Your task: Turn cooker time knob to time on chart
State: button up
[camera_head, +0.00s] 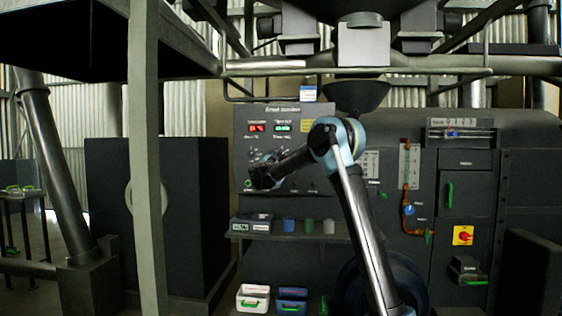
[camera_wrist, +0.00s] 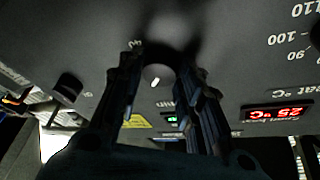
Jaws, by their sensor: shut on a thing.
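A dark round knob (camera_wrist: 157,74) with a white pointer mark sits between the two dark fingers of my gripper (camera_wrist: 160,88) in the wrist view. The fingers are shut on it from both sides, and part of it is in shadow. A green-lit display (camera_wrist: 172,118) is partly hidden behind the right finger. In the head view my arm reaches to the cooker panel (camera_head: 291,110), where a green display (camera_head: 284,127) is lit. The arm and gripper hide the knob there. A white chart (camera_head: 371,165) is right of the arm; its text is too small to read.
A second dark knob (camera_wrist: 68,88) stands left of my gripper in the wrist view. A red display (camera_wrist: 277,113) reads 25 °C at the right. Below the panel, a shelf (camera_head: 338,239) holds several small containers. A grey post (camera_head: 146,150) stands at left in the head view.

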jog(key=shift+d+m, duration=0.1)
jog(key=shift+m, duration=0.3)
jog(key=o, duration=1.1)
jog(key=shift+c, duration=0.2)
jog(key=v, duration=1.2)
jog(key=shift+w, duration=0.1)
